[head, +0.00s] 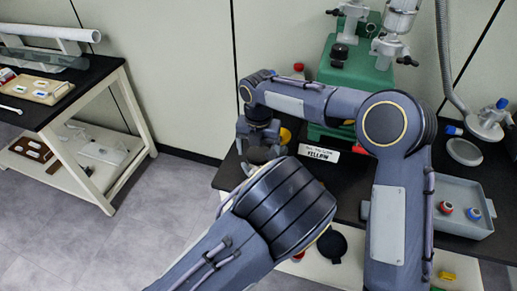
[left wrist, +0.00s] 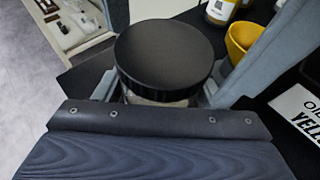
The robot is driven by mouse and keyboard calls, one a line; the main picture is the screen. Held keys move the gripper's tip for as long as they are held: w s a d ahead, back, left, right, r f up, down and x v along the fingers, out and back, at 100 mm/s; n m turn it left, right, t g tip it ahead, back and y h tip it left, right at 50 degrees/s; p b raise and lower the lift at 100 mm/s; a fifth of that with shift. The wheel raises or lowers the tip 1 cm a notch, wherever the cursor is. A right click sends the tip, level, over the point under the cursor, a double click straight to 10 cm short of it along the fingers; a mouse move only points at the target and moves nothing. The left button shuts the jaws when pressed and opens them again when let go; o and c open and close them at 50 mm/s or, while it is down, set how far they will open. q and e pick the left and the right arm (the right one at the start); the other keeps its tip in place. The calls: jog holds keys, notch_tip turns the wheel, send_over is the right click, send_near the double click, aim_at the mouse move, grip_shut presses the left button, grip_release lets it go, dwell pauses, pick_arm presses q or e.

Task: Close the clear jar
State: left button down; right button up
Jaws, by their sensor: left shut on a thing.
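In the left wrist view a round black lid (left wrist: 168,48) sits level at the top of the clear jar (left wrist: 155,99). Only a small strip of the jar shows under its rim. I cannot tell how tightly the lid is seated. My left gripper (left wrist: 160,88) is shut on the clear jar, with a pale finger on each side below the lid. In the head view my left arm's wrist hides that gripper.
A yellow bowl (left wrist: 240,40) and a white sign (head: 320,153) stand close right of the jar. A green machine (head: 352,80) is behind. A grey tray (head: 460,190) with small bottles is at right. A separate table (head: 60,98) is at left, with open floor between.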

jog(key=shift+r, duration=2.3)
jog(key=shift+c, duration=0.3)
jog(key=shift+a+r+n, duration=0.15)
jog(key=shift+r+n, duration=0.4)
jog(key=shift+n, duration=0.15)
jog(key=shift+d+r+n, duration=0.2)
jog(key=shift+r+n, duration=0.8)
jog(key=shift+r, duration=0.15)
jog(key=shift+f, duration=0.1)
jog(key=shift+f, duration=3.9)
jog(key=shift+c, duration=0.3)
